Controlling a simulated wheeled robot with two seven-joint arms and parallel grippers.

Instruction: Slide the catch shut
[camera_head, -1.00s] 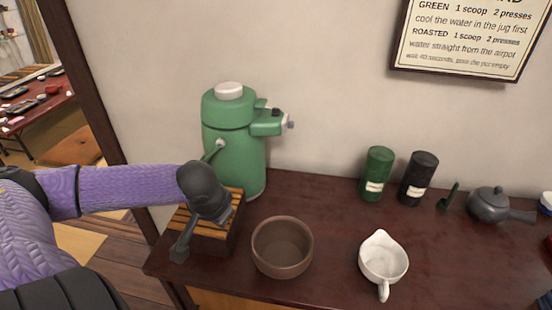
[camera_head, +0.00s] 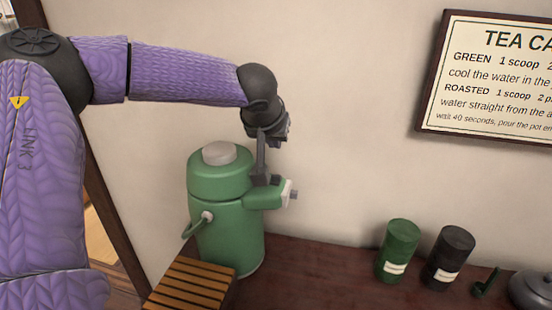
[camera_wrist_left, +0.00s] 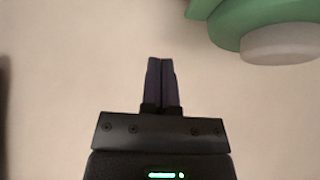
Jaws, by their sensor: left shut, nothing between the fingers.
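The green airpot (camera_head: 228,235) stands on the dark counter by the wall, with a pale push-button (camera_head: 219,153) on its lid and a green spout block (camera_head: 262,197) at its upper right. It also shows at the top right of the left wrist view (camera_wrist_left: 225,22). My left gripper (camera_head: 262,179) comes down from above, its fingers shut and empty, right at the top of the spout block. I cannot tell whether they touch it. The catch is small and dark there, and I cannot separate it from the fingers or tell its position. My right gripper is not in view.
A slatted wooden drip tray (camera_head: 190,288) lies in front of the airpot. A framed sign (camera_head: 490,75) hangs on the wall.

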